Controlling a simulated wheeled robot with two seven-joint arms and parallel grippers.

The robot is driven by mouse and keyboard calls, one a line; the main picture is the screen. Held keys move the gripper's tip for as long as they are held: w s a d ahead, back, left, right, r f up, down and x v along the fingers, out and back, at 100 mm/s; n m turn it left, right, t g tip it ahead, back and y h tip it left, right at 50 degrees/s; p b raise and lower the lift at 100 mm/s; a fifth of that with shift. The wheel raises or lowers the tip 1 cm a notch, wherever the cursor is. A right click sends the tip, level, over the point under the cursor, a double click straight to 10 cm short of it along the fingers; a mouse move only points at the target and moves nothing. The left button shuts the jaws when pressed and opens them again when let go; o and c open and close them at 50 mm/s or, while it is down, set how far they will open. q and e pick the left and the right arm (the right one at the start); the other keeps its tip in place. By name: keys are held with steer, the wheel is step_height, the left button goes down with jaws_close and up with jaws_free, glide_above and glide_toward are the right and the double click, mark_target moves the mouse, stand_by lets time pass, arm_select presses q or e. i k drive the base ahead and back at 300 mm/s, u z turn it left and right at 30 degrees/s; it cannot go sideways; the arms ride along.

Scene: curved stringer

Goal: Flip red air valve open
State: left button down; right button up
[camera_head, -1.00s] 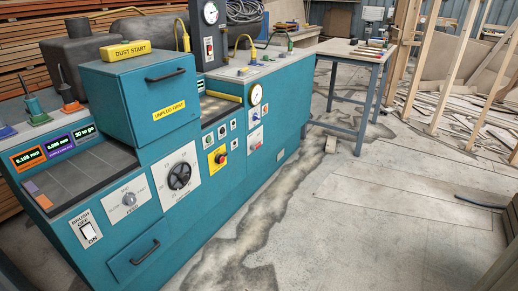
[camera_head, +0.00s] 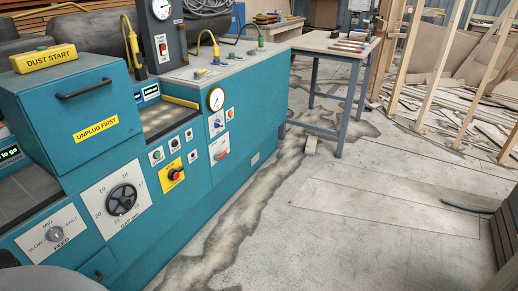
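A teal machine (camera_head: 150,225) fills the left half of the head view. On its front, below a round pressure gauge (camera_head: 215,99), a small white plate carries a red handle (camera_head: 222,154), which may be the red air valve; it is too small to tell its position. A separate red knob (camera_head: 175,174) sits on a yellow plate to its left. Neither gripper is in view.
A workbench (camera_head: 330,43) with blue legs stands beyond the machine, tools on it. A small wooden block (camera_head: 311,145) lies by its leg. Timber framing (camera_head: 440,70) and scattered boards (camera_head: 480,125) are at the back right. The concrete floor (camera_head: 330,235) right of the machine is largely clear.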

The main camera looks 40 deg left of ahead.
mark_target(216, 158)
steer(key=u, duration=0.25)
steer(key=i, duration=2.3)
steer(key=u, duration=1.2)
steer(key=i, duration=0.55)
steer(key=u, duration=0.15)
